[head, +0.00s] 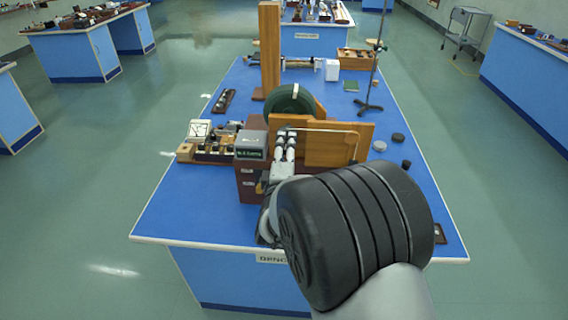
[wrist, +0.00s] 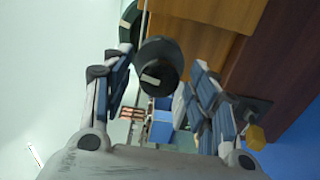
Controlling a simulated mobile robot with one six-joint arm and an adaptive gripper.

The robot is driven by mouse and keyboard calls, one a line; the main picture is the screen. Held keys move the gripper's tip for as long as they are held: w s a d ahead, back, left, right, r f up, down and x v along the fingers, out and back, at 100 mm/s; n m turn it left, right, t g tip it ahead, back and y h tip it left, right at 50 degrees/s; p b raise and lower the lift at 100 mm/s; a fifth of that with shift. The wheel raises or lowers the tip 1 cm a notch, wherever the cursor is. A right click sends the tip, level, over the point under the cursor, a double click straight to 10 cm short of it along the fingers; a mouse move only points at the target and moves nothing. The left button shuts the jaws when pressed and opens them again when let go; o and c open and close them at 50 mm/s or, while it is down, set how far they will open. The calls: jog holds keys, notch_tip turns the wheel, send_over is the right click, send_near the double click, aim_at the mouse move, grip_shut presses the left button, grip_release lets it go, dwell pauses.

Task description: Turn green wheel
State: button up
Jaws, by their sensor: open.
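The green wheel (head: 290,100) is a dark green disc. It stands upright beside a wooden board on the blue bench, beyond my gripper in the head view. My gripper (head: 285,137) is in front of it and apart from it, partly hidden by my arm. In the wrist view my gripper (wrist: 158,74) is open. A dark round knob or cylinder with a pale label (wrist: 157,66) shows in the gap between the fingers. A dark green rim is partly seen at the top, left of it; I cannot tell whether that is the wheel.
A wooden panel (head: 335,145) stands just right of my gripper, and a dark box with a label (head: 251,153) stands left. A tall wooden post (head: 269,50) rises behind. A retort stand (head: 371,80) is at right. The bench's left front (head: 180,210) is clear.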

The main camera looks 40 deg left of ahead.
jog(key=v, duration=1)
jog(key=shift+s+d, duration=0.25)
